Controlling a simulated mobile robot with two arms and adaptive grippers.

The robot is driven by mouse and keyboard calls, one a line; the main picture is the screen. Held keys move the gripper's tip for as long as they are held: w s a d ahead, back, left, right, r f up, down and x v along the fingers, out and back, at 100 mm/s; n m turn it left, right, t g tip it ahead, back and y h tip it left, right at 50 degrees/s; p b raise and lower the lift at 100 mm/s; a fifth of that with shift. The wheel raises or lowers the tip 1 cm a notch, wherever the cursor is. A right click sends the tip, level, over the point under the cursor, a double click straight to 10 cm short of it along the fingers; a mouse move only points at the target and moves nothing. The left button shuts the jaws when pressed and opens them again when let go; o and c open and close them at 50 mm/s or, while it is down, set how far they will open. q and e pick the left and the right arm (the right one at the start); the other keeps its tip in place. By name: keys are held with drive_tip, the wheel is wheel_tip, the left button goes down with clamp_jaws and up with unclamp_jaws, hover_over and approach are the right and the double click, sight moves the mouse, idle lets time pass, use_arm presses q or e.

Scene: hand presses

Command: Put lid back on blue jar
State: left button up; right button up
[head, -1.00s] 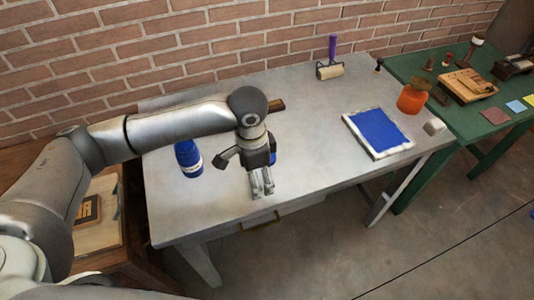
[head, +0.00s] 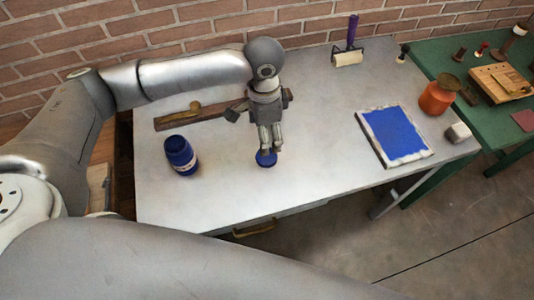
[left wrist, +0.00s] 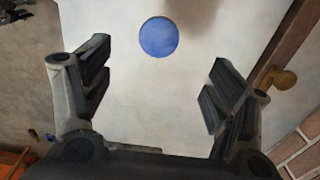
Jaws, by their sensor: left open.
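The blue jar (head: 181,156) stands upright on the left part of the grey table, with a pale label band; its top looks dark and uncovered. The blue round lid (head: 266,158) lies flat on the table to the right of the jar. My left gripper (head: 270,147) is above the lid, pointing down, and hides part of it in the head view. In the left wrist view the lid (left wrist: 159,37) shows as a blue disc beyond the two spread fingers (left wrist: 158,90). The left gripper is open and empty. My right gripper is not in view.
A wooden bar (head: 200,115) with a brass-coloured piece lies behind the gripper. A blue framed screen (head: 394,135), an orange jar (head: 437,97) and a purple-handled roller (head: 348,55) are to the right. The table between lid and screen is clear.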

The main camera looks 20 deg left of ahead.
sight(265, 157)
use_arm(q)
wheel_tip(265, 157, down, 3)
drive_tip(key=shift+r, duration=0.2)
drive_tip(key=f, duration=0.3)
drive_tip(key=shift+w+p, duration=0.2)
drive_tip(key=shift+p, duration=0.15)
drive_tip(key=shift+f, duration=0.4)
drive_tip(key=f, duration=0.2)
drive_tip(key=f+p, duration=0.1)
drive_tip(key=shift+s+f, duration=0.2)
drive_tip(key=shift+f, duration=0.15)
drive_tip(key=shift+f+p, duration=0.3)
drive_tip(key=shift+f, duration=0.1)
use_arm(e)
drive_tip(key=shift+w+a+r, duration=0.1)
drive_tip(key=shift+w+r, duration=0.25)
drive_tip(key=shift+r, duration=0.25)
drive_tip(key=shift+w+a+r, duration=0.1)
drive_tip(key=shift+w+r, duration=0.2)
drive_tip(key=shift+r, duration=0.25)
